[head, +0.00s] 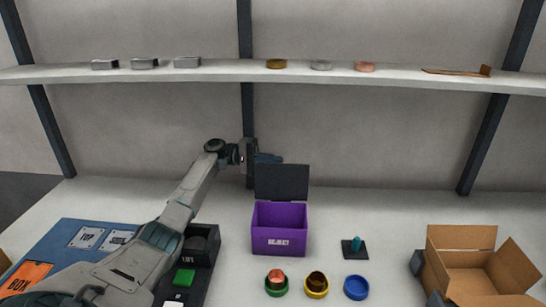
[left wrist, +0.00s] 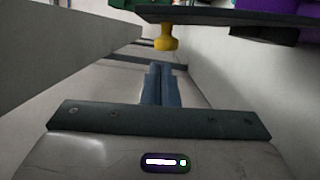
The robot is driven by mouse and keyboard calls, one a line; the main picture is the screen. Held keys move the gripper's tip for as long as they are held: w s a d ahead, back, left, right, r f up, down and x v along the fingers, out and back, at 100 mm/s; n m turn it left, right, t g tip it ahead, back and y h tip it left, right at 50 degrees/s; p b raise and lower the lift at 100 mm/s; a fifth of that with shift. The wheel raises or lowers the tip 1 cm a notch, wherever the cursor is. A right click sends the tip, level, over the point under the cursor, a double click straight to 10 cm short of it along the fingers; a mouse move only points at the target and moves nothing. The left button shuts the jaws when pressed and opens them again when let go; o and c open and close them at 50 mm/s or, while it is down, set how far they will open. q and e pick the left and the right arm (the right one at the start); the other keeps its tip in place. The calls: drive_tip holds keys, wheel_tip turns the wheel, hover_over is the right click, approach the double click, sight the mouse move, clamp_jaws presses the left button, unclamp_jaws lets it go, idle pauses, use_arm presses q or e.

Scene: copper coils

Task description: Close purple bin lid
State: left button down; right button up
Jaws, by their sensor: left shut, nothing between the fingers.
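The purple bin (head: 279,238) stands upright on the white table in the middle of the head view. Its dark lid (head: 282,184) is open and stands up at the bin's rear edge. My left gripper (head: 272,158) reaches over from the left and is at the lid's top edge, seemingly just behind or above it. I cannot tell whether it touches the lid. In the left wrist view its blue fingers (left wrist: 160,84) are together and hold nothing. Purple (left wrist: 271,6) shows at that view's top right, beside a dark panel. My right gripper is not in view.
An open cardboard box (head: 476,284) stands at the right. A teal peg on a dark base (head: 354,248) and several coloured round holders (head: 356,288) lie near the bin. A black tray with a green block (head: 184,277) is at left. A shelf (head: 222,72) crosses above.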

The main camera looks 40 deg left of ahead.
use_arm(q)
drive_tip(key=shift+s+d, duration=0.25)
drive_tip(key=shift+d, duration=0.05)
idle(0.4)
drive_tip(key=shift+s+d+r+m, duration=0.15)
drive_tip(key=shift+s+m, duration=0.1)
drive_tip(key=shift+m, duration=0.15)
